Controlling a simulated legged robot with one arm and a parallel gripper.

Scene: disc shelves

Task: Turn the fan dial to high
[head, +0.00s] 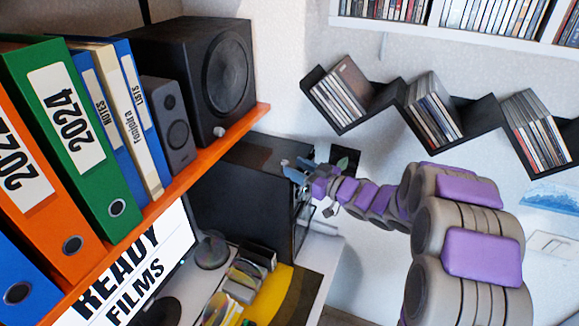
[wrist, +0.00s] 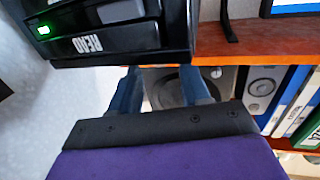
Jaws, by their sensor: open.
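A black computer tower (head: 245,175) stands below the orange shelf. My gripper (head: 297,170) is at the tower's upper front corner, at the end of my purple and grey arm. The wrist view looks upside down. It shows the tower's dark front (wrist: 110,30) at the top left, with a small green light (wrist: 43,29) and inverted lettering. My gripper's two blue fingers (wrist: 160,76) are spread apart with nothing seen between them, and their tips reach the tower's edge in the picture. I cannot tell whether they touch it. I cannot make out the fan dial in either view.
A large black speaker (head: 225,75), a small grey speaker (head: 170,125) and binders (head: 75,130) stand on the orange shelf (head: 190,180). Black zigzag disc shelves (head: 375,105) hang on the wall behind my arm. A desk with a monitor (head: 135,260) and a yellow mat (head: 290,290) lies below.

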